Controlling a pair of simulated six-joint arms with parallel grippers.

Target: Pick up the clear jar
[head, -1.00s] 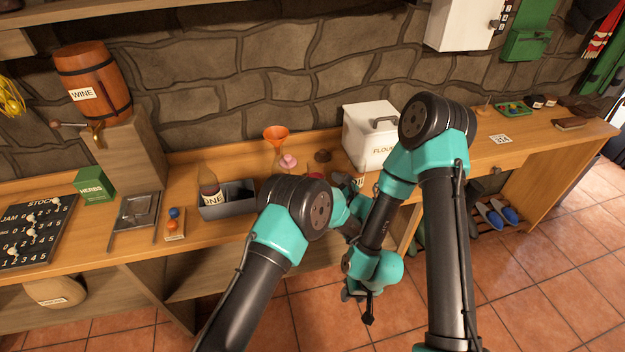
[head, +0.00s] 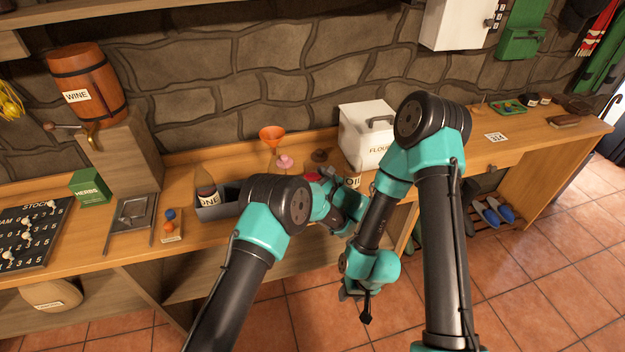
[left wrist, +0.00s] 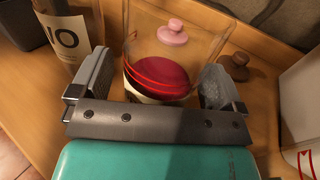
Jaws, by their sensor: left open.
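The clear jar (left wrist: 158,55) stands on the wooden counter with dark red contents at its bottom. In the head view, its red part (head: 313,175) shows just past my left gripper. My left gripper (left wrist: 155,85) is open, with one finger on each side of the jar in the left wrist view. I see no clear contact between the fingers and the glass. The head view mostly hides these fingers behind my left arm. My right gripper (head: 357,300) hangs low in front of the counter; its jaw state is unclear.
A clear container with a pale label (left wrist: 65,35) stands close left of the gripper. A pink knob (head: 285,161) and a brown knob (head: 319,155) are behind the jar. An orange funnel (head: 272,135) stands farther back. The white flour bin (head: 366,137) is to the right.

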